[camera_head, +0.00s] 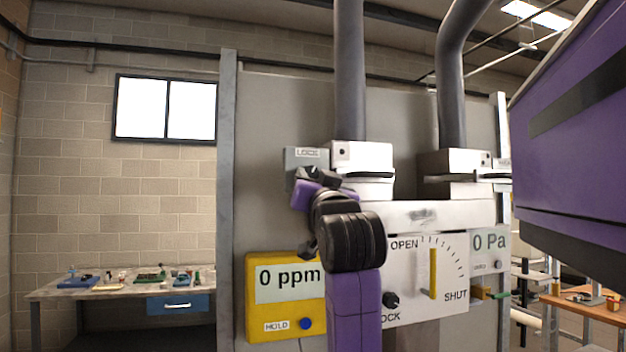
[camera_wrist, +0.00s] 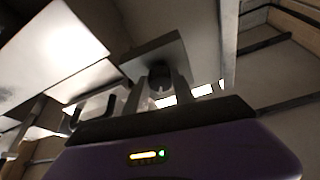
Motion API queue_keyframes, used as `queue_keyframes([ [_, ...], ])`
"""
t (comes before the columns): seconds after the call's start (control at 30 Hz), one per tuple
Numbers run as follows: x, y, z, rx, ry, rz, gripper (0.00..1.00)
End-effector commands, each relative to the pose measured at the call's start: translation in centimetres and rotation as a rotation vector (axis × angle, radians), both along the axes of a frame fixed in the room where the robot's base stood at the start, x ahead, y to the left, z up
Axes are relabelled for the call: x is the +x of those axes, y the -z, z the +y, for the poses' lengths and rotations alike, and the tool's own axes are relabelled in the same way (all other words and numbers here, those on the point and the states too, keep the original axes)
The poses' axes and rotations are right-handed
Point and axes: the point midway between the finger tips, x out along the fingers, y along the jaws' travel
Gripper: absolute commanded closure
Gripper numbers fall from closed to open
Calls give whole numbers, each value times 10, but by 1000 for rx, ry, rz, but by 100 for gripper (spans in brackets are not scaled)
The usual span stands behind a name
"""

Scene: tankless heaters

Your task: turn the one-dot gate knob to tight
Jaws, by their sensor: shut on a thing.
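The one-dot gate (camera_head: 362,157) is a white box under a dark pipe in the head view, with a single dot on its upper left. A grey plate marked LOCK (camera_head: 307,154) adjoins its left side. My gripper (camera_head: 318,179) is at the lower part of this plate and hides most of what is there. In the wrist view my gripper (camera_wrist: 161,97) has its two fingers either side of a dark round knob (camera_wrist: 160,73) on the grey plate (camera_wrist: 150,53), shut on it. The knob's pointer and any tight mark cannot be made out.
A second gate box (camera_head: 450,163) stands to the right under another pipe. Below is a white panel with a yellow lever (camera_head: 433,272) between OPEN and SHUT and a black knob (camera_head: 391,299). A yellow meter (camera_head: 262,328) reads 0 ppm; a gauge (camera_head: 489,243) reads 0 Pa.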

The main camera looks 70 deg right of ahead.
Motion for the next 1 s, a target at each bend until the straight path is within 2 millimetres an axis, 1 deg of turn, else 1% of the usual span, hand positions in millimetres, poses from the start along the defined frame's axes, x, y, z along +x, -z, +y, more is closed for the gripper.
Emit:
queue_keyframes([
  [0.13,4,0,3,90,-7,-102,100],
  [1.0,7,-8,6,629,-2,-733,100],
])
